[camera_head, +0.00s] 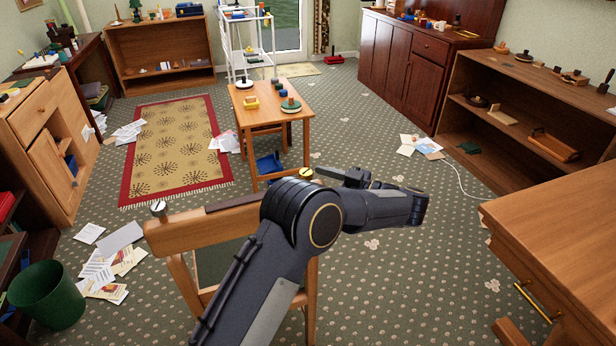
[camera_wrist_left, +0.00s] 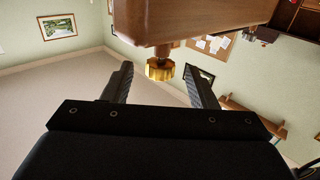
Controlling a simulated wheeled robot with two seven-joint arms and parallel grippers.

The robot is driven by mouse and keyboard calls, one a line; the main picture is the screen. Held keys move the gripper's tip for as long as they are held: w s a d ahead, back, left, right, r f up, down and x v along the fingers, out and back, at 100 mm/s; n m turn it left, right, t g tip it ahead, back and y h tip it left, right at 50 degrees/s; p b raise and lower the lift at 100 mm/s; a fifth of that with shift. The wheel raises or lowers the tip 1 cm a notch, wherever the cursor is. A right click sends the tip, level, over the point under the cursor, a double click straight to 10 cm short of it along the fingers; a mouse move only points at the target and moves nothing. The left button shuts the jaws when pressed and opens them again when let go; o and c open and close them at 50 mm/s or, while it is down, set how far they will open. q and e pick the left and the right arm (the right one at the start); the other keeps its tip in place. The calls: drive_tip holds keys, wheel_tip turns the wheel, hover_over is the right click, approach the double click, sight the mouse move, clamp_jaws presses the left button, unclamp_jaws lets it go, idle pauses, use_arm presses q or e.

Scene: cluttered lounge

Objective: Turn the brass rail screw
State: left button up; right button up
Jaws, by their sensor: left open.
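A wooden chair (camera_head: 185,233) stands in front of me, with a dark strip along its top rail. A brass screw head (camera_head: 306,173) sits at the rail's right end. A silver-grey screw head (camera_head: 158,207) sits at the left end. My left gripper (camera_head: 322,173) reaches in from the right beside the brass screw, partly hidden by my arm. In the left wrist view, the gripper (camera_wrist_left: 158,66) is open, and a ridged brass knob (camera_wrist_left: 160,70) on a wooden piece (camera_wrist_left: 180,25) shows between its fingertips, with gaps on both sides. My right gripper is not in view.
A small table (camera_head: 272,128) with toys stands beyond the chair. A wooden desk (camera_head: 555,225) is at the right, a green bin (camera_head: 47,295) at the left. Papers (camera_head: 110,265) lie on the floor, and a cable (camera_head: 460,182) runs at the right.

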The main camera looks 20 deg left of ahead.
use_arm(q)
drive_tip(key=d, duration=0.3)
drive_tip(key=shift+s+d, duration=0.35)
drive_tip(key=shift+d, duration=0.05)
